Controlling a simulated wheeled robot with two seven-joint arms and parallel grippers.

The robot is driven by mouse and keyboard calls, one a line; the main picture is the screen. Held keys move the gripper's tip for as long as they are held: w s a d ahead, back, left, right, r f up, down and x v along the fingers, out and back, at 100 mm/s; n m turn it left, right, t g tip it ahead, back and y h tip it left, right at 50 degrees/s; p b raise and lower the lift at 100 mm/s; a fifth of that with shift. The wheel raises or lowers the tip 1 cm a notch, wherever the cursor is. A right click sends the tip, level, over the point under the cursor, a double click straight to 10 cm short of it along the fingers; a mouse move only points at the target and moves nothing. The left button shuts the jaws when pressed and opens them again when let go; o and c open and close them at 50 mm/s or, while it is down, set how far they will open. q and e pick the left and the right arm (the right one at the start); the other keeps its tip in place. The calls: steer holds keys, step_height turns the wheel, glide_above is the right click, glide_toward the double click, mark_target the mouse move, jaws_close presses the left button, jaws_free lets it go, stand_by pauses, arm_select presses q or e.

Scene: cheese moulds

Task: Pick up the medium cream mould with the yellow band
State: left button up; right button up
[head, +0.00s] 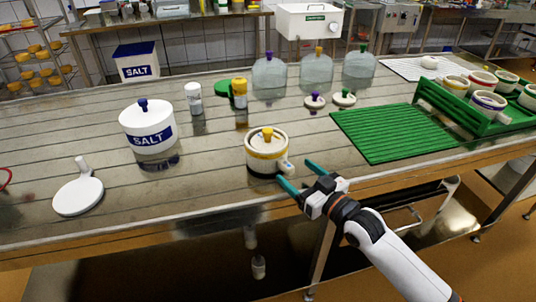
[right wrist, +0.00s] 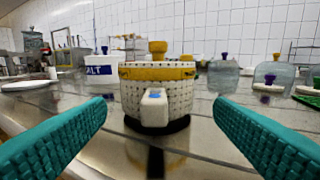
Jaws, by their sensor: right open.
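The cream mould with the yellow band (head: 266,153) stands upright on the metal table, near its front edge. It has a yellow-knobbed lid and a pale handle pointing toward my right gripper. In the right wrist view the mould (right wrist: 178,98) is centred between the fingers, its handle facing the camera. My right gripper (head: 302,177), with teal fingers, is open and empty. It is just to the right and front of the mould, fingers pointing at it, apart from its body. My left gripper is not in view.
A salt pot (head: 148,128) and white paddle (head: 78,195) are to the left. A green ribbed mat (head: 390,133) and green crate (head: 432,95) of banded moulds are to the right. Two small lids (head: 315,101) and glass domes (head: 316,72) stand behind. Table around the mould is clear.

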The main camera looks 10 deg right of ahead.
mark_target(272, 155)
steer(key=x, duration=0.5)
steer(key=shift+a+f, duration=0.15)
steer(key=shift+a, duration=0.1)
steer(key=shift+s, duration=0.1)
jaws_close()
steer(key=shift+r, duration=0.2)
